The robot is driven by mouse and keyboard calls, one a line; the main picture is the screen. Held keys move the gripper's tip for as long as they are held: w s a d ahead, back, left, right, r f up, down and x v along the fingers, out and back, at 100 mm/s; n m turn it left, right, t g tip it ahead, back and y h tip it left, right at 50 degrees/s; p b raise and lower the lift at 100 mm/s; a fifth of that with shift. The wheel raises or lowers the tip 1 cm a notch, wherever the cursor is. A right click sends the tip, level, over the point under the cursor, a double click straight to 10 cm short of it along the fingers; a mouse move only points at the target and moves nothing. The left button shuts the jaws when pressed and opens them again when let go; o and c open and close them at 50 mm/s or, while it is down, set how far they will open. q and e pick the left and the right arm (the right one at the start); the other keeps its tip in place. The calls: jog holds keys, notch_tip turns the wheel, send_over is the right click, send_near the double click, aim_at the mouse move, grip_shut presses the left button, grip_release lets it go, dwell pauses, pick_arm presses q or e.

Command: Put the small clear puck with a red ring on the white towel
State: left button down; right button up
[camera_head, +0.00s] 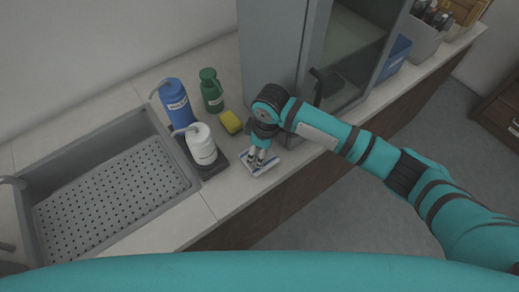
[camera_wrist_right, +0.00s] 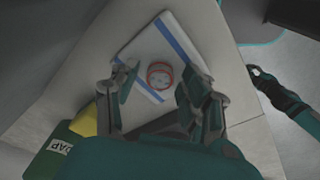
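The small clear puck with a red ring (camera_wrist_right: 160,75) sits on the white towel (camera_wrist_right: 148,45), between its two blue stripes, in the right wrist view. My right gripper (camera_wrist_right: 160,85) is open; its fingers stand on either side of the puck with gaps to it. In the head view, my right gripper (camera_head: 257,158) points down over the towel (camera_head: 262,168), and I cannot make out the puck there. A dark end of what looks like my left gripper (camera_wrist_right: 262,80) shows at the right of the wrist view, too small to read its fingers.
A yellow sponge (camera_head: 231,122), green bottle (camera_head: 211,91), blue bottle (camera_head: 176,101) and white bottle (camera_head: 201,146) stand left of the towel. The sink (camera_head: 115,190) is further left. A grey cabinet with a glass front (camera_head: 345,45) stands behind. The counter's front edge is close to the towel.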

notch_tip(320, 180, up, 12)
jog(key=d+b, duration=0.1)
jog(key=shift+s+d+r, duration=0.15)
jog(key=shift+s, duration=0.1)
dwell(0.4)
